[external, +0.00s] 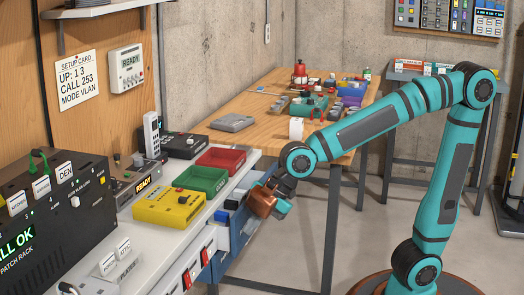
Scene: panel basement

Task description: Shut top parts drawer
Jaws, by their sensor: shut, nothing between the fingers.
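The top parts drawer (239,236) is blue and stands pulled out from the bench's right side, in the middle of the external view. Small blue, white and dark parts show inside it. My gripper (264,203), with a copper-coloured part at its end, is at the drawer's outer right side, pointing down. It is shut with nothing in it. Whether it touches the drawer front I cannot tell. My gripper hides part of the drawer's far end.
The white bench (150,245) carries a yellow box (168,207), a green tray (203,180), a red tray (221,159) and a black patch rack (55,215). A wooden table (255,105) with tools stands behind. The floor right of the drawer is clear.

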